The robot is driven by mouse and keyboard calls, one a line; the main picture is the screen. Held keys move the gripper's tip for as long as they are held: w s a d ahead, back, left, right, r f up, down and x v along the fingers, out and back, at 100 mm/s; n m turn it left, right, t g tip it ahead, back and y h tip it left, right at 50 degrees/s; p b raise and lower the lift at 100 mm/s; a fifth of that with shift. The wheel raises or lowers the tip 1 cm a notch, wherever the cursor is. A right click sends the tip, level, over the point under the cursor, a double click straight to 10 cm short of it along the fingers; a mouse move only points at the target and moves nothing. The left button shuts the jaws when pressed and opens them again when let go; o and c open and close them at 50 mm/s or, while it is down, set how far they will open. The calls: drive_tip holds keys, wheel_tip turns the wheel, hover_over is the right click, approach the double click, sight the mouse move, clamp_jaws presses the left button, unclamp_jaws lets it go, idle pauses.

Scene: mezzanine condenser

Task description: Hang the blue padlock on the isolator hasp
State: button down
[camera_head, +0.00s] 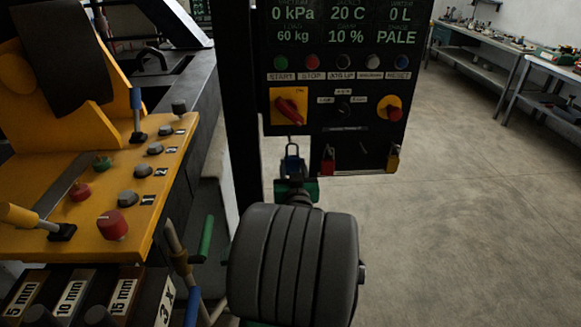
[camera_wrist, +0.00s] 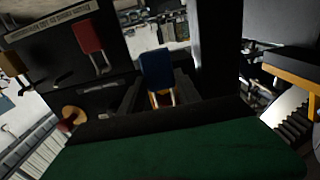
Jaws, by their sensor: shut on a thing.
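My gripper (camera_head: 294,188) is shut on the blue padlock (camera_head: 292,164) and holds it up in front of the lower left of the black control panel, shackle upward. In the wrist view the blue padlock (camera_wrist: 156,63) sits beyond the green-and-black gripper parts, its shackle (camera_wrist: 163,98) showing at its lower end. The red isolator handle (camera_head: 289,108) on its yellow plate is on the panel, above the padlock in the head view. I cannot make out the hasp clearly, nor whether the shackle touches it.
A red padlock (camera_head: 328,164) and a yellow padlock (camera_head: 393,158) hang along the panel's lower edge, right of the blue one. A yellow console (camera_head: 125,185) with buttons and levers stands at the left. Workbenches (camera_head: 480,50) stand far right; the floor between is clear.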

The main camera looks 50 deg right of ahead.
drive_tip(key=shift+p+x, duration=0.55)
drive_tip(key=shift+x, duration=1.45)
drive_tip(key=shift+w+d+f+b, duration=0.45)
drive_tip(key=shift+w+d+b, duration=0.15)
drive_tip(key=shift+w+d, duration=0.15)
drive_tip(key=shift+w+d+f+b, duration=0.4)
drive_tip(key=shift+w+d+b, duration=0.25)
drive_tip(key=shift+d, duration=0.2)
drive_tip(key=shift+w, duration=0.1)
drive_tip(key=c, duration=0.8)
unclamp_jaws()
drive_tip(key=shift+o, duration=0.2)
